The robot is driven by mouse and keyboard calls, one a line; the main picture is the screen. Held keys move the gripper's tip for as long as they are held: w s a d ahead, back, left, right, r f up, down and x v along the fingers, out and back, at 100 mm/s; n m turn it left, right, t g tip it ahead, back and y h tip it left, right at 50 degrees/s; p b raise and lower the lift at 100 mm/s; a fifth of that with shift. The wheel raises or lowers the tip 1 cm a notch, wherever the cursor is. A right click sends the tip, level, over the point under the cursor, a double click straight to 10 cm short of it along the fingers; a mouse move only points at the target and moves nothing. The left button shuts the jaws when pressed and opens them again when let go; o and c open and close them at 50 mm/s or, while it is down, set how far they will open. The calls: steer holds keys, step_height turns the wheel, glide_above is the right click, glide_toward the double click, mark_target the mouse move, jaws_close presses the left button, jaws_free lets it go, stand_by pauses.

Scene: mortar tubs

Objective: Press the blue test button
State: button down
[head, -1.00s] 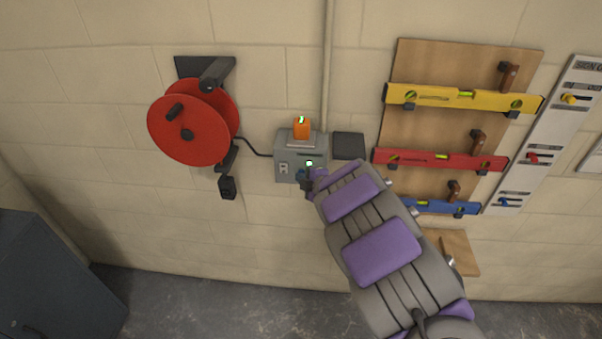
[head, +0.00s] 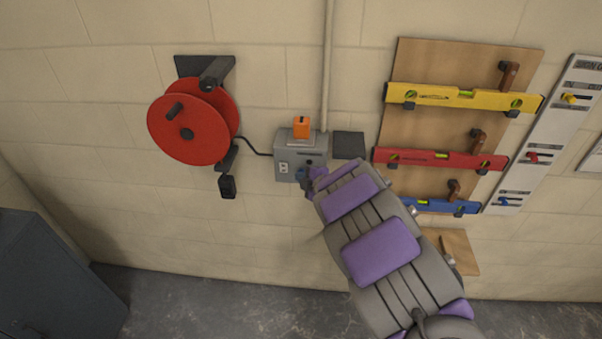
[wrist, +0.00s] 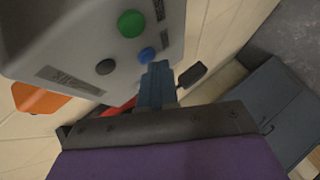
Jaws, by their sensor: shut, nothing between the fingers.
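The blue button (wrist: 147,55) is on the grey box's face in the wrist view, beside a green button (wrist: 131,23) and a dark button (wrist: 105,66). My gripper (wrist: 158,70) is shut and empty, its fingertips right by the blue button. I cannot tell whether they touch it. In the head view, the grey box (head: 287,165) is fixed to the wall and my gripper (head: 304,178) is at its lower right, where it hides the blue button.
An orange device (head: 302,127) sits on top of the box. A red cable reel (head: 187,134) with a hanging black plug (head: 228,186) is to the left. A wooden board (head: 400,132) with spirit levels is to the right. A dark cabinet (head: 50,275) stands at lower left.

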steer(key=shift+s, duration=0.55)
steer(key=shift+s, duration=0.1)
steer(key=s+b, duration=0.2)
steer(key=s, duration=0.2)
steer(key=shift+s+a, duration=0.1)
steer(key=shift+s, duration=0.3)
stand_by(0.5)
